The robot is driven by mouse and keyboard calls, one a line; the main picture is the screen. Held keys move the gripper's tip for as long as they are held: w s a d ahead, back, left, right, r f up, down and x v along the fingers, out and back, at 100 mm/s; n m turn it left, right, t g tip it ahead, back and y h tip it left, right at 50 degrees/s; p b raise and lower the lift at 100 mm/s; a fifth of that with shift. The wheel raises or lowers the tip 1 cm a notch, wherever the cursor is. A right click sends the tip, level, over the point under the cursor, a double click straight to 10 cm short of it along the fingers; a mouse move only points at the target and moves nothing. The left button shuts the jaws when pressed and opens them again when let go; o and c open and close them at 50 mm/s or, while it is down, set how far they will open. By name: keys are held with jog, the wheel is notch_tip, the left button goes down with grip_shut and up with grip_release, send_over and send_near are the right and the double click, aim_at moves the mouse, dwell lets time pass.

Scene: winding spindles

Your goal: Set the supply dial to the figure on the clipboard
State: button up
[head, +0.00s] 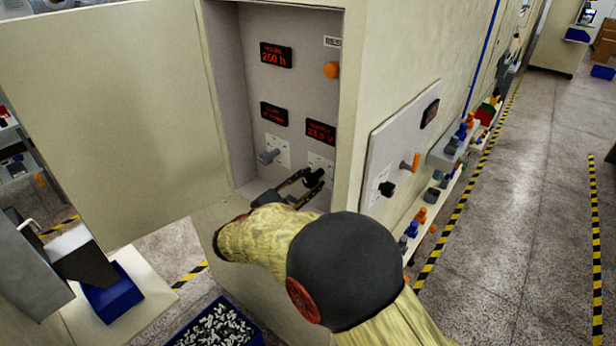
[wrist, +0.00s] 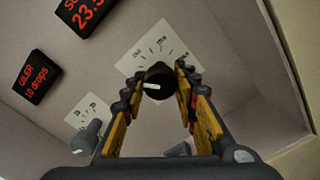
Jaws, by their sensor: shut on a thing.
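The supply dial is a round black knob with a white pointer (wrist: 157,83) on a white scale plate, inside the open cabinet. In the head view the dial (head: 313,179) is at the lower right of the grey panel, partly hidden by my gripper (head: 302,182). In the wrist view my gripper (wrist: 157,88) has one finger on each side of the knob and is shut on it. The red supply readout (head: 321,132) above it appears to show 23.5 V; in the wrist view the readout (wrist: 87,12) is cut off. I see no clipboard in either view.
A grey knob (head: 268,156) sits left of the dial, under the oiler readout (head: 275,114). An hours readout (head: 276,55) and an orange button (head: 331,70) are higher up. The cabinet door (head: 115,110) stands open at left; the cabinet's side wall is close at right.

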jog(key=shift+f+n+p, duration=0.1)
jog(key=shift+n+p, duration=0.25)
jog(key=shift+n, duration=0.15)
jog(key=o, duration=1.2)
jog(key=shift+c, duration=0.2)
jog(key=shift+a, duration=0.1)
jog(key=v, duration=1.2)
jog(key=shift+w, duration=0.1)
